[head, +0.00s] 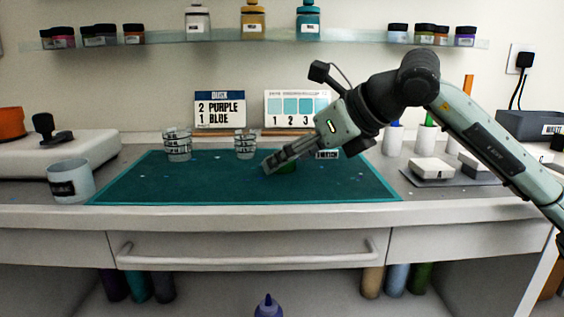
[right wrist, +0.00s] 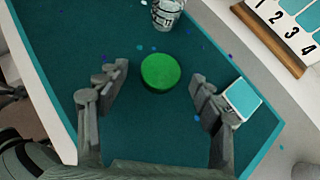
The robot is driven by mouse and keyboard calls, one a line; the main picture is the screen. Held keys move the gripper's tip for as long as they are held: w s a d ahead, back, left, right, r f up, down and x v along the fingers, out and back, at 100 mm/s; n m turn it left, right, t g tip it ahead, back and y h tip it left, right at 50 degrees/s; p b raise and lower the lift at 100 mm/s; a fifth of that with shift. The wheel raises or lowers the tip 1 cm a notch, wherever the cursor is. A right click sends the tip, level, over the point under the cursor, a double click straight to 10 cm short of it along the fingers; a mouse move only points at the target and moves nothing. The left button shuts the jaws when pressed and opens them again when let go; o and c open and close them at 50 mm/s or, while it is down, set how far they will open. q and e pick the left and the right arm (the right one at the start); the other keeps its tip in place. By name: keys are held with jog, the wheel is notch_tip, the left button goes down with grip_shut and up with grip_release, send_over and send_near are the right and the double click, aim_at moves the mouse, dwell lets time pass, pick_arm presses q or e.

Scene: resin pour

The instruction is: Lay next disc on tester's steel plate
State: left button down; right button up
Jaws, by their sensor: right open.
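A green disc (right wrist: 160,73) lies on the teal mat (right wrist: 60,50), between the open fingers of my right gripper (right wrist: 160,75) in the right wrist view; the fingers stand apart from it on both sides. In the head view, my right gripper (head: 272,164) hangs low over the middle of the mat (head: 150,185) and partly hides the green disc (head: 287,169). My left gripper is not in view.
Clear cups (head: 178,145) and (head: 245,143) stand at the mat's back edge. A small labelled tile (right wrist: 241,98) lies beside the right finger. The mat's front left is clear.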

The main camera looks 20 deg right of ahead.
jog(key=shift+w+a+f, duration=0.1)
jog(key=shift+w+f, duration=0.05)
jog(key=shift+w, duration=0.05)
jog(key=c, duration=1.4)
jog(key=shift+o, duration=0.2)
